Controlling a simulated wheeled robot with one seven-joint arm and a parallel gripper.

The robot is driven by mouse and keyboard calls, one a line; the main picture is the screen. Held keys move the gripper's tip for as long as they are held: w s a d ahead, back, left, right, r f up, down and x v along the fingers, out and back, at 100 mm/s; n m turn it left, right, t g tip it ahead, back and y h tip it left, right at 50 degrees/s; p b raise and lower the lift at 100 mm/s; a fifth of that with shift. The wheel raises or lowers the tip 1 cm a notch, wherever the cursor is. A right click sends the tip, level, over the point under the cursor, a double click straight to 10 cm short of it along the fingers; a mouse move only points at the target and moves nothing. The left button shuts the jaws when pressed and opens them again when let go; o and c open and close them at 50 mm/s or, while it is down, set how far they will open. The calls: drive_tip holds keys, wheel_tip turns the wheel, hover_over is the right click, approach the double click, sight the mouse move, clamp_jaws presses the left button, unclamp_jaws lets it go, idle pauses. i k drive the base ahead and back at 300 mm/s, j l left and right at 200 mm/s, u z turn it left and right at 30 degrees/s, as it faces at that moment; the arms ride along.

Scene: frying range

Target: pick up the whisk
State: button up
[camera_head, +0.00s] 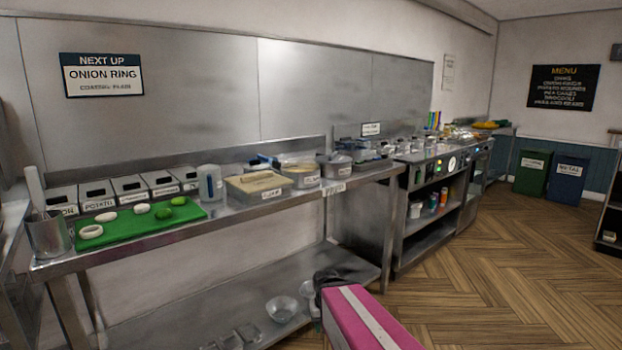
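No whisk is clearly recognisable. A pale, upright handle (35,190) sticks out of a steel pot (46,236) at the left end of the steel counter; its lower end is hidden inside, so I cannot tell what tool it is. My gripper (325,281) shows as a dark shape at the end of my pink arm, low in the middle of the view and in front of the lower shelf. It is far to the right of the pot. Its fingers are not clear, so open or shut cannot be made out.
A green board (140,229) with several rings and green pieces lies beside the pot. Labelled bins (129,188), a jug (210,183) and a tan-topped container (257,187) crowd the counter. Bowls (282,308) sit on the lower shelf. The wooden floor (490,285) at right is clear.

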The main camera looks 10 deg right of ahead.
sight(32, 176)
drive_tip(key=u, duration=1.9)
drive_tip(key=i+j+z, duration=0.1)
drive_tip(key=j, duration=0.7)
drive_tip(key=i+j+z, duration=0.15)
drive_tip(key=j, duration=0.6)
drive_tip(key=k, duration=0.05)
